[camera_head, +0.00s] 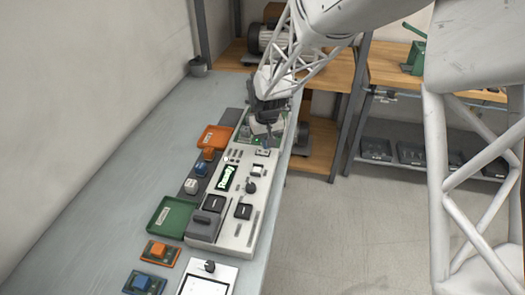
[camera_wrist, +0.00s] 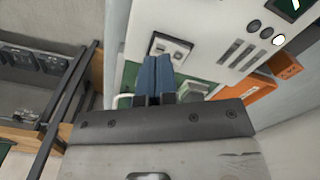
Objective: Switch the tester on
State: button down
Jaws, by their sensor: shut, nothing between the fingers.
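The tester is a long white panel (camera_head: 236,205) on the bench, with knobs, dark square parts and a dark display (camera_head: 227,178) with lit lettering. My gripper (camera_head: 268,146) is at the panel's far end, pointing down. Its two blue fingers (camera_wrist: 159,76) are shut with nothing between them. Just beyond the fingertips in the wrist view is a small light plate with switch-like parts (camera_wrist: 170,47); it also shows below the fingers in the head view (camera_head: 263,153). The fingers cover part of this plate's near edge. I cannot tell whether they touch it or how the switch is set.
An orange tray (camera_head: 215,137) and a green tray (camera_head: 171,216) lie left of the panel. A white device with a knob (camera_head: 209,267) is at the near end. The bench (camera_head: 110,190) is clear at left; its edge is right.

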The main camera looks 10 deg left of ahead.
jog(key=shift+r, duration=2.45)
jog(key=shift+s+d+r, duration=0.15)
jog(key=shift+d+r, duration=0.1)
jog(key=shift+d, duration=0.2)
jog(key=s+d+r+m, duration=0.1)
jog(key=s+d+r, duration=0.3)
jog(key=d, duration=0.3)
jog(key=s+d+r+m+t, duration=0.1)
jog(key=s+d+r, duration=0.3)
jog(key=d, duration=0.2)
jog(key=s+d+r+m, duration=0.1)
jog(key=s+d+r, duration=0.35)
jog(key=d, duration=0.25)
jog(key=s+d+m, duration=0.1)
jog(key=s+d, duration=0.5)
jog(key=s, duration=0.4)
jog(key=s+d+r+m+t, duration=0.1)
jog(key=s+d+m, duration=0.1)
jog(key=s+d, duration=0.4)
jog(key=shift+s+t, duration=0.3)
jog(key=shift+s, duration=1.65)
jog(key=shift+r, duration=0.1)
